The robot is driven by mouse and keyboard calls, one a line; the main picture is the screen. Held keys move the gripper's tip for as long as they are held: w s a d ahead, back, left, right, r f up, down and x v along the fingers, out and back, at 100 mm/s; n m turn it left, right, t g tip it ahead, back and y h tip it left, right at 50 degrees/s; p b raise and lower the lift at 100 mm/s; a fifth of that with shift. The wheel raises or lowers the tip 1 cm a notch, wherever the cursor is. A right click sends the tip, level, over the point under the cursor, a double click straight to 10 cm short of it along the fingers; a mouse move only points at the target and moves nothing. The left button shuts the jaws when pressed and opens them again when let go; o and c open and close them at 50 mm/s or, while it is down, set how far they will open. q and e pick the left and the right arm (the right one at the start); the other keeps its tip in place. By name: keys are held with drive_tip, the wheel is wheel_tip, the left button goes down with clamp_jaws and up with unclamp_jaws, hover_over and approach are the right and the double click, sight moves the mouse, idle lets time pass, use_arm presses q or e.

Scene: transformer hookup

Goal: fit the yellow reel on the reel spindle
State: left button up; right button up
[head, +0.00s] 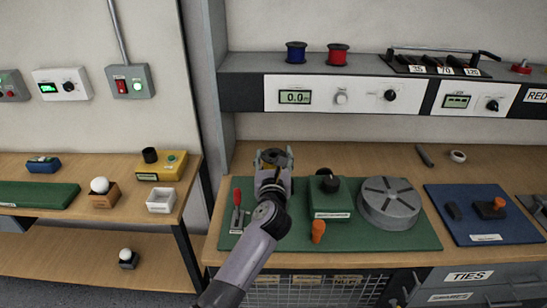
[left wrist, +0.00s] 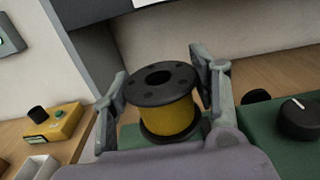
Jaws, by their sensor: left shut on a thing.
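The yellow reel (left wrist: 168,118) has black flanges and a round hole in its top flange. It stands nearly upright between the fingers of my left gripper (left wrist: 163,95), which is shut on it. In the head view my left gripper (head: 272,160) is over the left part of the green mat (head: 415,241), and the reel is mostly covered by it. I cannot make out the reel spindle; my arm and gripper hide part of the mat. My right gripper is not seen.
A red-handled lever (head: 237,205), a green box with a black knob (head: 331,195), an orange peg (head: 318,231) and a grey slotted disc (head: 388,203) stand on the mat. Blue (head: 296,52) and red (head: 338,54) reels sit on the shelf above. A blue mat (head: 470,225) lies right.

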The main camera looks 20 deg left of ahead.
use_arm(q)
drive_tip(key=shift+r, duration=0.15)
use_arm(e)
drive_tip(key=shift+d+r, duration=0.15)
use_arm(q)
drive_tip(key=shift+p, duration=0.4)
drive_tip(key=shift+f+b, duration=2.3)
drive_tip(key=shift+f, duration=0.7)
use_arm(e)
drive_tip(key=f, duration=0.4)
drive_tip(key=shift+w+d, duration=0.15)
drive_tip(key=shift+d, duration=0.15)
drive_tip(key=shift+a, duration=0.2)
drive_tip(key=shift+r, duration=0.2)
use_arm(q)
drive_tip(key=shift+f, duration=0.5)
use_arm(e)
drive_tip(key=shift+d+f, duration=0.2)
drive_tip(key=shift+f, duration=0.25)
use_arm(q)
drive_tip(key=shift+f+b, duration=1.5)
drive_tip(key=shift+f, duration=0.1)
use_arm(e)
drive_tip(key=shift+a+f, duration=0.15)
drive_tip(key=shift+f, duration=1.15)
